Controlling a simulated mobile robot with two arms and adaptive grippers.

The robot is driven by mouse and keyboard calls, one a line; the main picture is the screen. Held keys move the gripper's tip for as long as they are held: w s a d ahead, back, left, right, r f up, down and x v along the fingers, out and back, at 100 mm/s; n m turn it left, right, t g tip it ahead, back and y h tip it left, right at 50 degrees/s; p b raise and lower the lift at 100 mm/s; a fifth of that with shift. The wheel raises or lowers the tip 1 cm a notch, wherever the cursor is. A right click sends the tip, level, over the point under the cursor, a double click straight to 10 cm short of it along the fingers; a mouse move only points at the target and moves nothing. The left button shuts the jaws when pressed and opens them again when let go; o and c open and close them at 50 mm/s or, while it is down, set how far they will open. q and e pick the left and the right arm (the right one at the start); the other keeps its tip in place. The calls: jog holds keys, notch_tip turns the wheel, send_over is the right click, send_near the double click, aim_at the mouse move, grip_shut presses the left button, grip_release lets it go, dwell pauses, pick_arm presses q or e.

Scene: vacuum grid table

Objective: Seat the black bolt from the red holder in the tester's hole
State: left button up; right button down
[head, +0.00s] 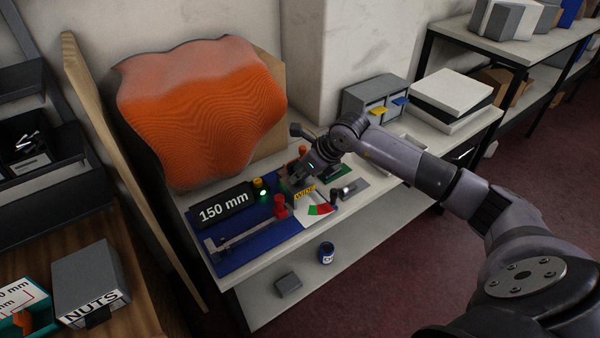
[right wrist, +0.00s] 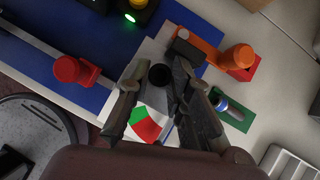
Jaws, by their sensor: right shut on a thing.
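My right gripper (head: 300,178) is over the tester's far right part in the head view. In the right wrist view its fingers (right wrist: 160,82) are closed around the black bolt (right wrist: 160,76), which shows end-on between them. Below the bolt is the white dial card (head: 316,207) with its green and red band, also seen in the right wrist view (right wrist: 146,127). The tester's blue base (head: 233,255) carries the 150 mm display (head: 223,207). The red holder (right wrist: 246,71) shows partly under an orange piece. The tester's hole is hidden. My left gripper is not in view.
A red slider block (right wrist: 75,70) and a lit green lamp (head: 263,193) stand on the tester. A green holder (right wrist: 234,115) with a silver and blue bolt is at its right. A large orange wavy panel (head: 200,105) rises behind. A blue cup (head: 326,252) stands on the lower shelf.

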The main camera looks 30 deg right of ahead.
jog(key=shift+r+p, duration=1.15)
jog(key=shift+r, duration=0.85)
jog(key=shift+b, duration=0.55)
dwell(0.6)
jog(key=shift+f+b, duration=1.7)
jog(key=shift+f, duration=0.35)
jog(key=c, duration=1.4)
grip_release()
